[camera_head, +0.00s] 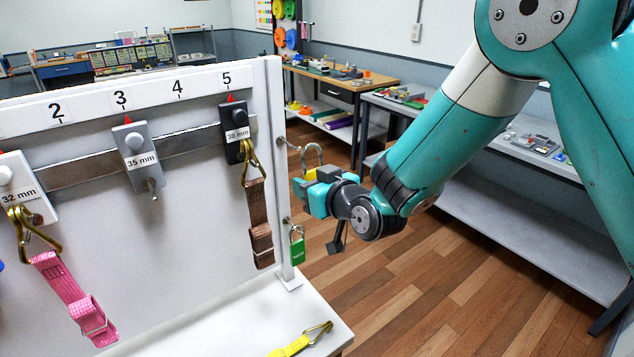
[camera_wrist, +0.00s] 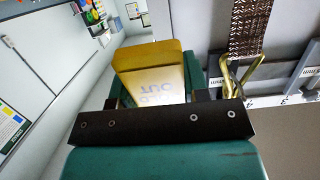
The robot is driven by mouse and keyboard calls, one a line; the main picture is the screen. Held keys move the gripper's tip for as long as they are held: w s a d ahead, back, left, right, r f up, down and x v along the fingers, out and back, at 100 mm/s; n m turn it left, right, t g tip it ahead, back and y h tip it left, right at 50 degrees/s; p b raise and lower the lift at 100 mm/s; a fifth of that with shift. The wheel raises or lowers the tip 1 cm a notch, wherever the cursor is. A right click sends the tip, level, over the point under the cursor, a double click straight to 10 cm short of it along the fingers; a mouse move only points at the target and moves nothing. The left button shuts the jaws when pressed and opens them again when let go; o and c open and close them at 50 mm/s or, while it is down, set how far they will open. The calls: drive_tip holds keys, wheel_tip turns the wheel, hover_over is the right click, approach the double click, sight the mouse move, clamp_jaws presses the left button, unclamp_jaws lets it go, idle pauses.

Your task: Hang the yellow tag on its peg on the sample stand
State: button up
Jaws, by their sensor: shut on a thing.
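The yellow tag (camera_head: 328,174) is padlock-shaped, with a metal loop standing above a yellow body. My gripper (camera_head: 313,192) is shut on its body and hides much of it. In the wrist view the tag (camera_wrist: 152,62) shows its yellow top edge and a paler face with blurred lettering between the jaws. The sample stand (camera_head: 205,215) is a white board with an upper peg (camera_head: 288,146) on its right end post. The tag's loop is just right of this bare peg and looks apart from it; the depth between them is unclear.
A green tag (camera_head: 298,250) hangs lower on the same post. A brown strap (camera_head: 257,215) and a pink strap (camera_head: 72,292) hang from hooks on the board. A yellow strap (camera_head: 290,347) lies on the white base. Benches stand behind; wooden floor is clear below my gripper.

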drive_tip(key=p+x, duration=0.1)
drive_tip(key=x, duration=0.5)
drive_tip(key=shift+w+a+f+b, duration=0.2)
drive_tip(key=shift+w+f+b, duration=0.1)
drive_tip(key=shift+b, duration=0.3)
idle(0.8)
drive_tip(key=o, duration=1)
